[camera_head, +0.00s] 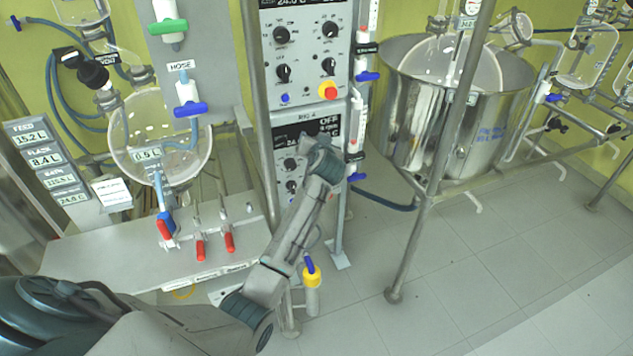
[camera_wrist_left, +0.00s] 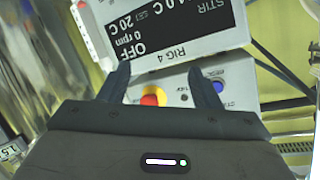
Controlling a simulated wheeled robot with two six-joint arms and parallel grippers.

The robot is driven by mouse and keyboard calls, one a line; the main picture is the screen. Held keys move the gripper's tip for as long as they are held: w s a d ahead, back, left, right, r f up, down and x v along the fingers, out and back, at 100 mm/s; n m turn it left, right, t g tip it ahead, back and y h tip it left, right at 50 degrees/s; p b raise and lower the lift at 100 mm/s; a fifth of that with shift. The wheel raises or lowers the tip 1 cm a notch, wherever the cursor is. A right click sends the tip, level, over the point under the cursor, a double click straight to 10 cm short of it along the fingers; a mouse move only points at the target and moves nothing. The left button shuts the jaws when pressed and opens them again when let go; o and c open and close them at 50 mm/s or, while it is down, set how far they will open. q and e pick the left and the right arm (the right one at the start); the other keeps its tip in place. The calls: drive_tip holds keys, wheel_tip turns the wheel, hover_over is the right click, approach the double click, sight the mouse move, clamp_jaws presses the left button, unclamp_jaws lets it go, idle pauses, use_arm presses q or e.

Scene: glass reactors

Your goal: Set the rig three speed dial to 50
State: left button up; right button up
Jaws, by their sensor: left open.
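The upper control panel (camera_head: 305,50) carries several black dials, including an upper left one (camera_head: 281,35) and an upper right one (camera_head: 330,29). Its rig label and most of its display are cut off, so I cannot tell its rig number or the dials' settings. Below is a panel marked RIG 4 (camera_head: 278,132); in the left wrist view its display (camera_wrist_left: 165,30) appears upside down and reads OFF, 0 rpm. My left gripper (camera_wrist_left: 162,82) is open and empty near the border of the two panels. In the head view my left wrist hides part of the lower panel. My right gripper is not in view.
A red button (camera_head: 328,91) and a blue one (camera_head: 285,98) sit on the upper panel's lower edge. A steel post (camera_head: 455,110) and large steel vessel (camera_head: 405,120) stand to the right. A glass flask (camera_head: 150,135) is at left. Open floor (camera_head: 480,260) lies at lower right.

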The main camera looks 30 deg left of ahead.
use_arm(q)
wheel_tip(320, 180, down, 13)
drive_tip(key=s+d+m+g+h, duration=0.1)
drive_tip(key=shift+s+r+m+h+b, duration=0.2)
drive_tip(key=shift+s+m+h+b, duration=0.1)
drive_tip(key=shift+s+h+b, duration=0.1)
drive_tip(key=shift+d, duration=0.1)
drive_tip(key=s+d+f+m+g+h, duration=0.1)
drive_tip(key=s+f+g, duration=0.1)
drive_tip(key=s+f, duration=0.85)
drive_tip(key=s+d+f+g+h, duration=0.15)
drive_tip(key=s+f, duration=0.45)
drive_tip(key=f, duration=0.9)
drive_tip(key=s+d+f+m+g+h, duration=0.1)
drive_tip(key=s+d+f+g+h, duration=0.1)
drive_tip(key=s+f, duration=0.9)
drive_tip(key=s+f+g, duration=0.1)
drive_tip(key=s+f, duration=0.4)
drive_tip(key=s, duration=0.7)
drive_tip(key=s+d+f+g+h, duration=0.1)
drive_tip(key=s+f, duration=0.5)
drive_tip(key=s, duration=0.7)
drive_tip(key=s+f+n+g, duration=0.1)
drive_tip(key=s+f, duration=0.5)
drive_tip(key=s, duration=0.6)
drive_tip(key=shift+s+d+f+g+b, duration=0.15)
drive_tip(key=shift+s+g+b, duration=0.15)
drive_tip(key=shift+g, duration=0.25)
drive_tip(key=shift+w+h, duration=0.1)
drive_tip(key=shift+h, duration=0.15)
